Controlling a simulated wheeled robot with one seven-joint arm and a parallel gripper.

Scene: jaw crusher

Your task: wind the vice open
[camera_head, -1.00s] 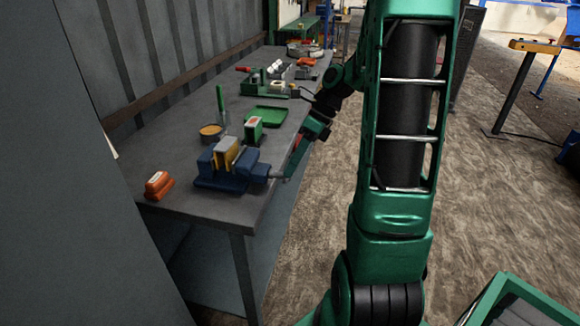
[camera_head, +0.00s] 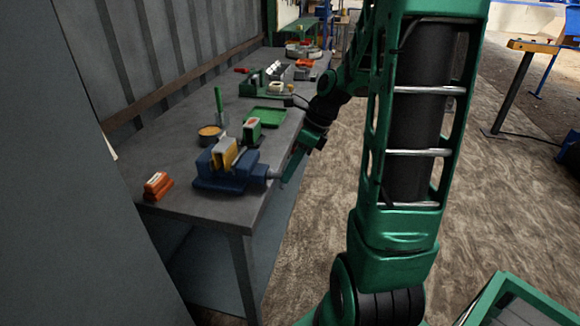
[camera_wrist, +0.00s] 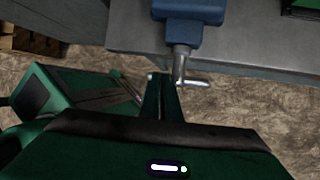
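The blue vice (camera_head: 222,181) stands at the near corner of the grey workbench (camera_head: 205,205), with a yellowish block (camera_head: 228,154) between its jaws. Its screw end points right, past the bench edge. In the wrist view the vice body (camera_wrist: 182,30) is at the top, with its grey screw (camera_wrist: 181,62) and crosswise handle bar (camera_wrist: 196,82) below. My gripper (camera_wrist: 163,80) has its narrow fingers close together at the bar, left of the screw. Whether they grip the bar is unclear. In the head view my gripper (camera_head: 289,168) is beside the screw end, partly hard to make out.
Orange blocks (camera_head: 157,187) lie left of the vice. A round tin (camera_head: 209,133), a green-and-white box (camera_head: 252,132) and a green tray (camera_head: 265,117) stand behind it.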

